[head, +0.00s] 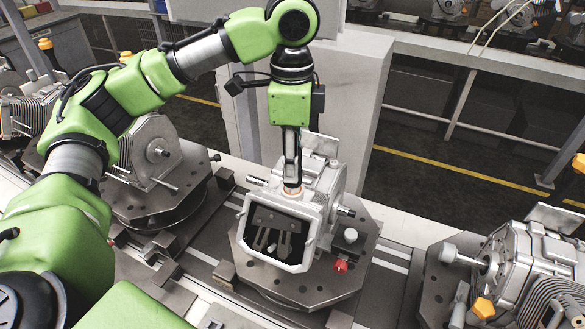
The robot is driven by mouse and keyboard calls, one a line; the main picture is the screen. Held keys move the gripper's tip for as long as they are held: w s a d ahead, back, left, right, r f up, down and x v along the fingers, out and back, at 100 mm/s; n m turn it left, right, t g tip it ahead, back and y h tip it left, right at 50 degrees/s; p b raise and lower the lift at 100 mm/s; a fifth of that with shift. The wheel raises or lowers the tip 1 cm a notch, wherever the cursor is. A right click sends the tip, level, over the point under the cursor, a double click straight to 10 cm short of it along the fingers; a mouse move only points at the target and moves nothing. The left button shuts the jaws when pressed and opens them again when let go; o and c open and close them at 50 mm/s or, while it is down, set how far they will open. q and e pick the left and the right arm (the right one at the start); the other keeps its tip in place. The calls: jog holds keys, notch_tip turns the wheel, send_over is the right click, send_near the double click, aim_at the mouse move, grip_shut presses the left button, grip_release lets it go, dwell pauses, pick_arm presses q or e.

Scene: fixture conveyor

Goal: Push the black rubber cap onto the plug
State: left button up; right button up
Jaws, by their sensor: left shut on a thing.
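My left gripper (292,180) points straight down at the top edge of the middle grey metal housing (310,215). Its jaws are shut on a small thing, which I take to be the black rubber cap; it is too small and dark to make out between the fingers. Directly under the fingertips is a small copper-coloured ring (292,191) on the housing, perhaps the plug. I cannot tell whether cap and plug touch. My right gripper is not in view.
The housing sits on a dark fixture plate (355,245) on the conveyor. A red knob (340,266) and a post with a pale round top (350,235) stand on the plate. Other housings stand left (155,150) and right (525,255). A grey pillar (345,110) rises behind.

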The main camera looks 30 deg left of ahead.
pick_arm(q)
jog(key=shift+s+f, duration=0.1)
jog(key=shift+f, duration=0.05)
jog(key=o, duration=1.2)
notch_tip(320, 180, up, 12)
